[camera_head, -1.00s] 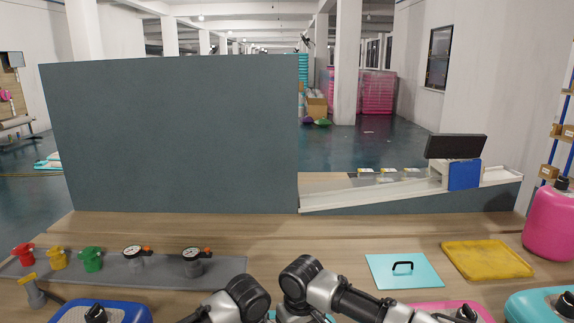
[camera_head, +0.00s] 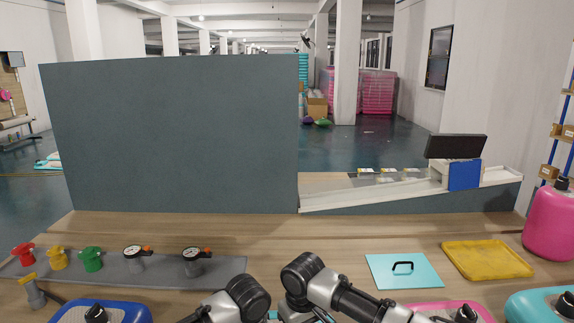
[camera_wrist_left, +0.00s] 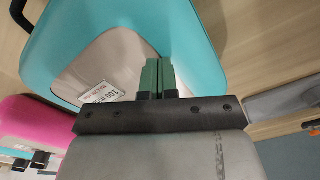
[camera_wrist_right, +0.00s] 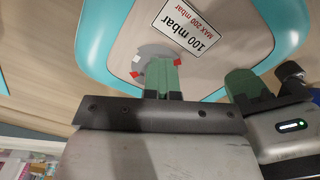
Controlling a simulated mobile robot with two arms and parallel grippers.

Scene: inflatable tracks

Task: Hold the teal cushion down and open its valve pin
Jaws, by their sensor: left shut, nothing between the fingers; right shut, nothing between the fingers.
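The teal cushion (camera_head: 272,316) is almost hidden behind my arms at the bottom of the head view. The left wrist view shows its teal border (camera_wrist_left: 90,45), grey top and a white label. The right wrist view shows its border (camera_wrist_right: 100,45), a "100 mbar" label (camera_wrist_right: 186,27) and a grey disc (camera_wrist_right: 150,54) with red and white marks. My left gripper (camera_wrist_left: 158,62) is shut and empty over the cushion. My right gripper (camera_wrist_right: 162,62) is shut and empty, its tips over the disc. I cannot tell whether either touches. The valve pin is not clearly visible.
A blue cushion (camera_head: 75,314), a pink cushion (camera_head: 485,311) and another teal cushion (camera_head: 525,306) line the front. A teal board with a handle (camera_head: 385,272) and a yellow tray (camera_head: 485,259) lie right. A gauge strip (camera_head: 225,270) lies left; a grey panel (camera_head: 180,135) stands behind.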

